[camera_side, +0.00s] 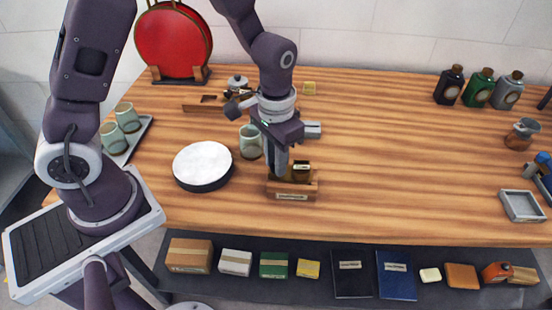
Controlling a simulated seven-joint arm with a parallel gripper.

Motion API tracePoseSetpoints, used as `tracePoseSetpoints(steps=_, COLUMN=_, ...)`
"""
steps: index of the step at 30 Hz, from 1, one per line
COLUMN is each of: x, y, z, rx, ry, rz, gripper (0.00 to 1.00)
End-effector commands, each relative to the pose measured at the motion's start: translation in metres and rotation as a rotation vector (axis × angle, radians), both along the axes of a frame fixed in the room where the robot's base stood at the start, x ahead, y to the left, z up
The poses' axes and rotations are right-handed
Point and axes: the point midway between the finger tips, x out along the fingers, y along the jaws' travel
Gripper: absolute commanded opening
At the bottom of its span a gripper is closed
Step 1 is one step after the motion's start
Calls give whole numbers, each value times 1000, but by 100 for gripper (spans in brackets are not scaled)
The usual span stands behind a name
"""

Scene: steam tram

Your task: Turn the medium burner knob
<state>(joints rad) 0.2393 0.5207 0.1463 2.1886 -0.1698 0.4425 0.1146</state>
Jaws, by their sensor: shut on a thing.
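I cannot make out a burner or a medium burner knob in the side view. My gripper (282,172) points down at a small wooden holder (292,190) with a pale label, near the table's front middle. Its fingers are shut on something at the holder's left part. That thing is hidden by the fingers and too small to identify. A small dark and brass-coloured block (302,170) stands in the holder, just right of the fingers.
A red disc (173,42) stands at the back left. Several bottles (480,88) and a grey tray (521,206) are at the right. The table's right middle is clear.

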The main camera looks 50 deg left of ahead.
Motion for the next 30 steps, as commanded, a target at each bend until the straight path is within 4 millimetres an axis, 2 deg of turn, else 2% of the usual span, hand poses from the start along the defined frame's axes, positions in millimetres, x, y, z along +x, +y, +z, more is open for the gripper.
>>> tracePoseSetpoints(steps=30, x=0, y=0, z=0, rx=0, ry=0, rz=920, gripper=0)
